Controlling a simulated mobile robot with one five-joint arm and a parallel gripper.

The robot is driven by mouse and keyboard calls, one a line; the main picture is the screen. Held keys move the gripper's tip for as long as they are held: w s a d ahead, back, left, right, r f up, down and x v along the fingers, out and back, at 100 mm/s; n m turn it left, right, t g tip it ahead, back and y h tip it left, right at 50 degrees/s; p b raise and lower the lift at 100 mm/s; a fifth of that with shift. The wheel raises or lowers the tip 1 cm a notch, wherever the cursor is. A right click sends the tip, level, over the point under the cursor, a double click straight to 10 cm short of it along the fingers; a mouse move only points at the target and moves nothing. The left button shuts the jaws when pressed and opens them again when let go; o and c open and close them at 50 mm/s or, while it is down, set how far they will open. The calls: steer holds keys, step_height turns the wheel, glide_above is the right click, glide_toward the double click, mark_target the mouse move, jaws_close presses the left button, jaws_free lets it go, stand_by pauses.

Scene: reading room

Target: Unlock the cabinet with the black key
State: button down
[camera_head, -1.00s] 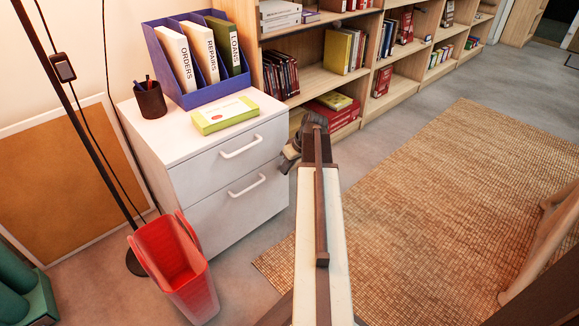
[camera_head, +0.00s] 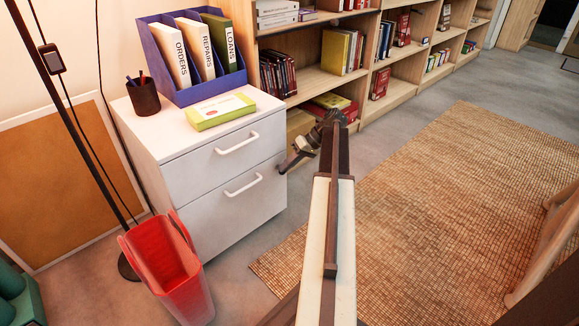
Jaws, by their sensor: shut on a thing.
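The white cabinet (camera_head: 232,188) stands at the left, with two drawers and white bar handles. No keyhole can be made out on the faces that show. My gripper (camera_head: 287,167) is at the end of my arm, by the right front edge of the cabinet at about the height of the lower drawer. It points left and down towards the cabinet, and is shut on a small dark thing. The thing's shape is too small to tell, but its dark colour fits the black key. I cannot tell whether it touches the cabinet.
Bookshelves (camera_head: 317,82) run behind. A woven rug (camera_head: 450,190) covers the floor at right.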

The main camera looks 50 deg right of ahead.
steer(key=shift+d, duration=0.1)
steer(key=c, duration=1.6)
jaws_free()
steer(key=shift+o, duration=0.2)
steer(key=p+v, duration=0.5)
steer(key=v, duration=0.2)
steer(key=shift+s+d+r+p, duration=0.15)
steer(key=shift+s+r+p, duration=0.1)
steer(key=shift+p, duration=0.1)
